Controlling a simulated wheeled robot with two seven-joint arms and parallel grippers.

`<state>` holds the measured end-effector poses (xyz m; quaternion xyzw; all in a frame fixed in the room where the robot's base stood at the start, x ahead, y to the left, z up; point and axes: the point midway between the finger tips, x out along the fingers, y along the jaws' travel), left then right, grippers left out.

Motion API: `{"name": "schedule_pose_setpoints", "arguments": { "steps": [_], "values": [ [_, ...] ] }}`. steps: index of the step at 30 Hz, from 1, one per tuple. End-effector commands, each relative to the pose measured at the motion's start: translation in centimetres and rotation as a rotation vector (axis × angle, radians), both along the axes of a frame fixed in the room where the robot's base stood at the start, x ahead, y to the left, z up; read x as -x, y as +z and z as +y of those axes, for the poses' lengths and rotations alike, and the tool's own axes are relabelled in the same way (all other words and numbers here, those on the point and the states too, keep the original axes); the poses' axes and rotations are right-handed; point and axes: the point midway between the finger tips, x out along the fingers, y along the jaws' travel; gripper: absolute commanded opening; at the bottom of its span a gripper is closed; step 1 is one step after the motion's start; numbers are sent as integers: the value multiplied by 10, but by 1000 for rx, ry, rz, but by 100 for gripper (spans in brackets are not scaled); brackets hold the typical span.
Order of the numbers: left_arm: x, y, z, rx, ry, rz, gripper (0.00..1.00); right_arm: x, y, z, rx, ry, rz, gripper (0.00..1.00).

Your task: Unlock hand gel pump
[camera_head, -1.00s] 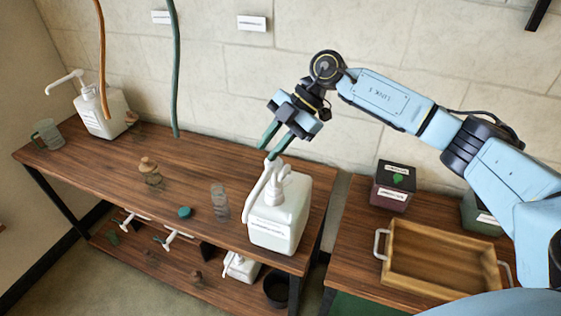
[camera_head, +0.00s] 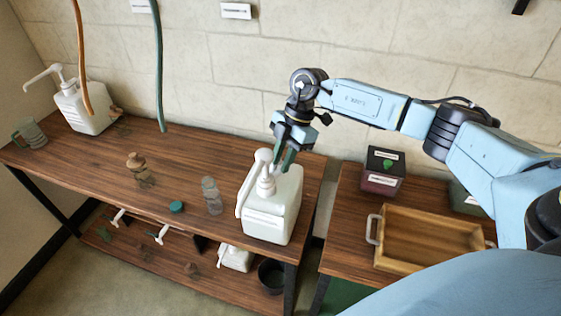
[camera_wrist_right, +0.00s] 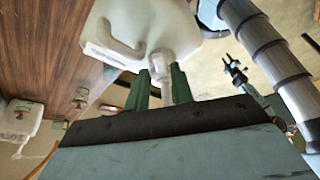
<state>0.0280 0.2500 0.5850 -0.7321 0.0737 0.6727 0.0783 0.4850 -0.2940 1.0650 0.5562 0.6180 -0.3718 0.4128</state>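A white hand gel bottle (camera_head: 270,218) stands upright near the right end of the wooden table. Its white pump head (camera_head: 264,172) has a long spout pointing down to the left. My right gripper (camera_head: 284,162) is just behind and right of the pump head, fingers pointing down. In the right wrist view, its two green fingers (camera_wrist_right: 160,88) are apart, with part of the white pump (camera_wrist_right: 160,62) showing between them. I cannot tell whether they touch it. The bottle body (camera_wrist_right: 140,22) also shows there. My left gripper is out of view.
Another white pump bottle (camera_head: 82,108) stands at the far left beside a glass mug (camera_head: 30,133). A clear bottle (camera_head: 211,196) and a teal lid (camera_head: 176,207) are left of the gel bottle. A wooden tray (camera_head: 432,238) and dark box (camera_head: 382,172) occupy the right table.

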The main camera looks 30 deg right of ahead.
Motion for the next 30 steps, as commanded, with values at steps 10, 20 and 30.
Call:
{"name": "schedule_pose_setpoints", "arguments": {
  "steps": [10,20,30],
  "values": [
    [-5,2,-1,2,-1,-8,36,1,-17,7,0,0,-1,24],
    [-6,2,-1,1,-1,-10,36,1,-16,7,0,0,0,0],
    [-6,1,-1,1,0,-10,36,-1,-16,7,0,35,1,0]
  ]
}}
